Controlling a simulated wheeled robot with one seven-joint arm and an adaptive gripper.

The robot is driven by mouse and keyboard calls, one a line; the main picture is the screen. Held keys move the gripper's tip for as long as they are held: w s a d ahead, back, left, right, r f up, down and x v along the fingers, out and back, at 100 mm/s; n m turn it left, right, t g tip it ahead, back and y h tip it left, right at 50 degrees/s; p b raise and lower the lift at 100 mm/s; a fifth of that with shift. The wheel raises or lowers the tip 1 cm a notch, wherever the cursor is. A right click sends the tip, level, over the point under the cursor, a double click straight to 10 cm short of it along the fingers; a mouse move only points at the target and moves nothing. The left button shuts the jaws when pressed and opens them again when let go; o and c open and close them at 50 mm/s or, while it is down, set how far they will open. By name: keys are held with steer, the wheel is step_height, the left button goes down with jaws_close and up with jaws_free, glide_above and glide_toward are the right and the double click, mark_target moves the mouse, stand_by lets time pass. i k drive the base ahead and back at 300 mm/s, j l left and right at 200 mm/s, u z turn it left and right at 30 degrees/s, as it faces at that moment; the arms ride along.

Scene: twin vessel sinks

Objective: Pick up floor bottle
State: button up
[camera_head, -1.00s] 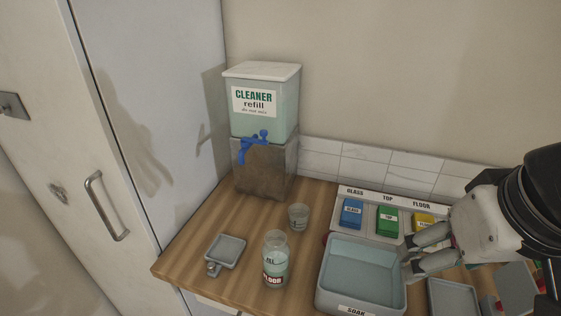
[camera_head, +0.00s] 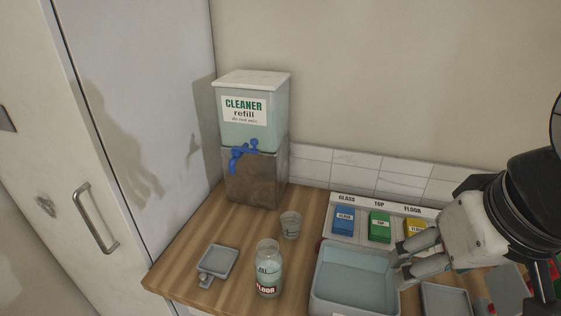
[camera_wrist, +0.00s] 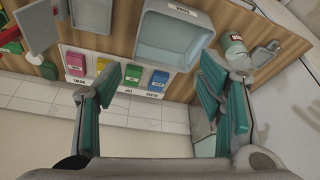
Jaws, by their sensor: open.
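The floor bottle (camera_head: 268,270) is a clear glass jar with pale liquid and a dark red FLOOR label. It stands upright on the wooden counter in the head view, left of the grey SOAK basin. It also shows in the wrist view (camera_wrist: 236,50), near the upper right, partly hidden by a finger. My gripper (camera_head: 402,262) is open and empty, above the right side of the basin, apart from the bottle. In the wrist view its fingers (camera_wrist: 168,88) are spread wide with nothing between them.
The SOAK basin (camera_head: 322,301) lies between my gripper and the bottle. A small glass (camera_head: 290,225) stands behind the bottle, and a small grey tray (camera_head: 218,261) lies left of it. The cleaner refill dispenser (camera_head: 252,135) with a blue tap stands behind. Coloured blocks (camera_head: 380,227) sit behind the basin.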

mark_target(268, 259)
steer(key=k+j, duration=0.15)
steer(key=j, duration=0.2)
steer(key=k+j, duration=0.15)
steer(key=j, duration=0.25)
steer(key=k+j, duration=0.15)
steer(key=j, duration=0.2)
steer(key=k+j, duration=0.15)
steer(key=j, duration=0.2)
steer(key=k+j, duration=0.15)
steer(key=j, duration=0.25)
steer(key=k+j, duration=0.2)
steer(key=j, duration=0.15)
steer(key=k+j, duration=0.15)
steer(key=j, duration=0.2)
steer(key=i+z, duration=0.05)
